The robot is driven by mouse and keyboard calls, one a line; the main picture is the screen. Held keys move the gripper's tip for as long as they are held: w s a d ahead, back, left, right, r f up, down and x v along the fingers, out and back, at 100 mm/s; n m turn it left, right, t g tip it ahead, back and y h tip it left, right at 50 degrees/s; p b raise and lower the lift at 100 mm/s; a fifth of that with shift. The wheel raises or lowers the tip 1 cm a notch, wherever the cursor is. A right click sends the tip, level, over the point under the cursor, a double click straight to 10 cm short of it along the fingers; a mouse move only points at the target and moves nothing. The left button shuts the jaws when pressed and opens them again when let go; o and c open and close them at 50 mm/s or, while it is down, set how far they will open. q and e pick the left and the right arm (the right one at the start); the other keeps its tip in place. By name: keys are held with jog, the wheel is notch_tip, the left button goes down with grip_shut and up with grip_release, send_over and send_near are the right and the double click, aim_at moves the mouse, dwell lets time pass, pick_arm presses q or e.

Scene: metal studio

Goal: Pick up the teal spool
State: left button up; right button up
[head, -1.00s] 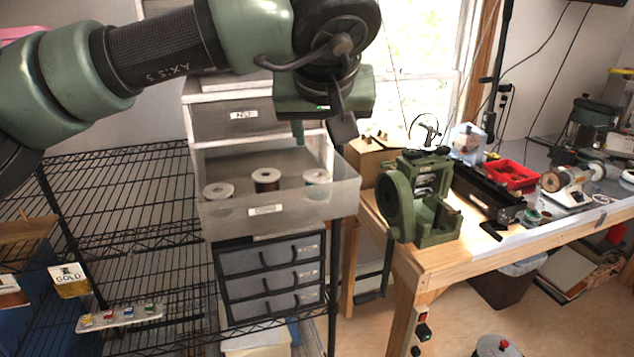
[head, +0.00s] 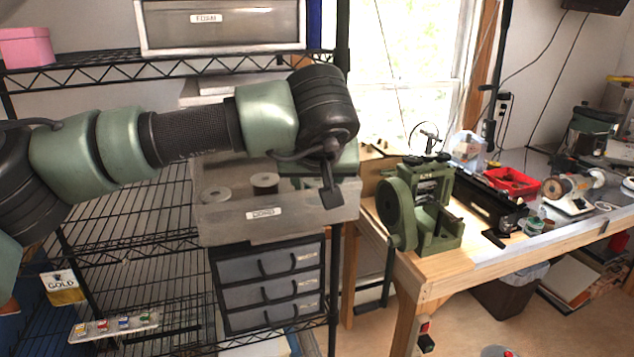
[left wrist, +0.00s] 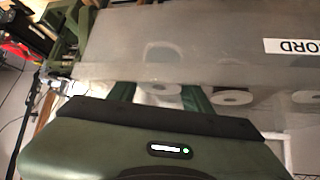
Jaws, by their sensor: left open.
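In the left wrist view, my left gripper (left wrist: 160,97) is open, its two green fingers on either side of a white-rimmed spool (left wrist: 162,86). By its place at the end of the row this is the teal spool, though its colour does not show there. I cannot tell whether the fingers touch it. In the head view my left gripper (head: 314,182) is down at the right end of the translucent drawer (head: 222,232) and hides the teal spool. My right gripper is not in view.
Two other spools stand in the drawer, a brown one (head: 265,181) in the middle and another (head: 216,193) at the left. The drawer's front wall rises before them. A green hand-cranked machine (head: 397,212) stands on the workbench (head: 440,275) to the right.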

pick_arm(q)
jog(key=shift+w+f, duration=0.15)
jog(key=c, duration=1)
